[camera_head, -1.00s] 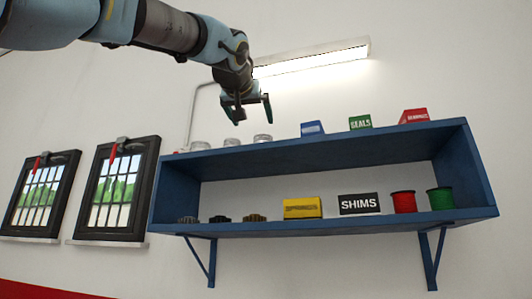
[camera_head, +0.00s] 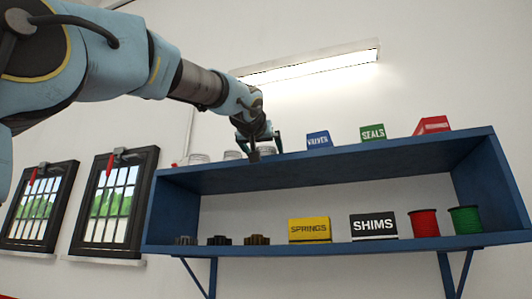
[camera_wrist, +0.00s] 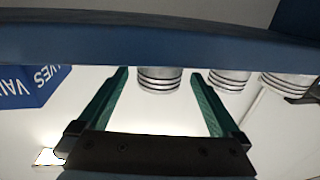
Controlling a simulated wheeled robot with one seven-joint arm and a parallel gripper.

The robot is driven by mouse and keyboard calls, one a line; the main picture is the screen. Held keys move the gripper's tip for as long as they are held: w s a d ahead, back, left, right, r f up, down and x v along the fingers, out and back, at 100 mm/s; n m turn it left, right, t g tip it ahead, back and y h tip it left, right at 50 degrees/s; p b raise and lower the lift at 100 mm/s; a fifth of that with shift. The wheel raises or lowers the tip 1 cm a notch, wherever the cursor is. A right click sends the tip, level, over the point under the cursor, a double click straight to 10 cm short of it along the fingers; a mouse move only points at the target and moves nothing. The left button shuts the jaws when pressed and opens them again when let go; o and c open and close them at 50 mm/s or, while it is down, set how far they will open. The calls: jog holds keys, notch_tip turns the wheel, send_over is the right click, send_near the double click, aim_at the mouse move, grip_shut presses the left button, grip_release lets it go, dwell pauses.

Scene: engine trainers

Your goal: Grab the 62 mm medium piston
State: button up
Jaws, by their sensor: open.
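Three silver pistons with dark ring grooves stand in a row on the top shelf. In the wrist view, one piston (camera_wrist: 160,82) lies between my gripper's (camera_wrist: 160,74) open green fingers, near their tips. A middle piston (camera_wrist: 229,82) and an end piston (camera_wrist: 288,86) show to its right. In the head view, my gripper (camera_head: 262,148) is at the rightmost piston and partly hides it, with the middle piston (camera_head: 232,155) and left piston (camera_head: 198,158) beside it. No size marks are readable, so I cannot tell which is 62 mm. No grip is visible.
The blue shelf (camera_head: 330,165) has its front edge close to my gripper. A blue VALVES box (camera_head: 319,140) stands right of the pistons, then a green SEALS box (camera_head: 373,133) and a red box (camera_head: 432,125). Gears, boxes and spools fill the lower level.

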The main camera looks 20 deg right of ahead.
jog(key=shift+p+x, duration=0.4)
jog(key=shift+x, duration=0.95)
jog(key=shift+c, duration=0.4)
jog(key=c, duration=1.5)
grip_shut()
jog(key=shift+s+a+r, duration=0.15)
jog(key=shift+r, duration=0.05)
